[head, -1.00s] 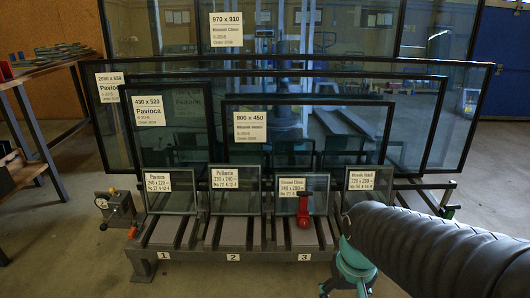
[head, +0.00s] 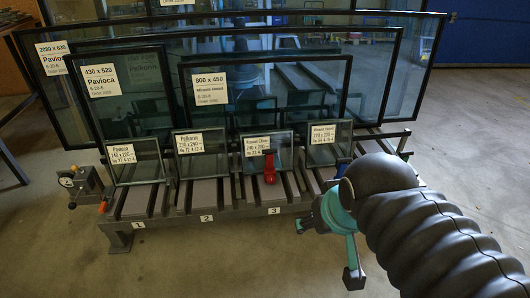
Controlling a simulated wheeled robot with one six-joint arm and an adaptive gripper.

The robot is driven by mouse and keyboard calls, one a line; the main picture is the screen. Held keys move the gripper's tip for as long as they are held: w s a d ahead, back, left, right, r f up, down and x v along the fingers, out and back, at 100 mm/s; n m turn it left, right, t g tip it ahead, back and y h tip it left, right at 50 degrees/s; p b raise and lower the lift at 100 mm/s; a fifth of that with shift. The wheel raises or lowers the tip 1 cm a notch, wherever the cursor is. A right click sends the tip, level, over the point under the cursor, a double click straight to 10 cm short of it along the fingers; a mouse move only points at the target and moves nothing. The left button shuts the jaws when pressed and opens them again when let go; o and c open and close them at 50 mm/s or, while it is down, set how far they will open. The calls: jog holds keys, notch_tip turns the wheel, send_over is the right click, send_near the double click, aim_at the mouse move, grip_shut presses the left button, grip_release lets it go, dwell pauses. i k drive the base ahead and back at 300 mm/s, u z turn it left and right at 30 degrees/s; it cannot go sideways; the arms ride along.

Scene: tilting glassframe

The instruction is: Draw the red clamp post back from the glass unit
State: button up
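The red clamp post (head: 269,168) stands upright on the rack at the slot marked 3, in front of a small labelled glass unit (head: 285,150). From this view I cannot tell whether the post touches the glass. My gripper (head: 328,252), with teal and dark parts, hangs to the right of and nearer than the post, in front of the rack's right end. Its fingers are spread apart with nothing seen between them. The post and my gripper are well apart.
The rack (head: 170,218) holds several small glass units in front and larger framed panes (head: 240,45) behind. A grey device with an orange knob (head: 86,188) sits at the rack's left end. The floor (head: 220,275) in front is clear.

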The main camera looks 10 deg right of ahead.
aim_at(269, 170)
jog(key=z, duration=1.05)
jog(key=i, duration=1.2)
jog(key=u, duration=1.1)
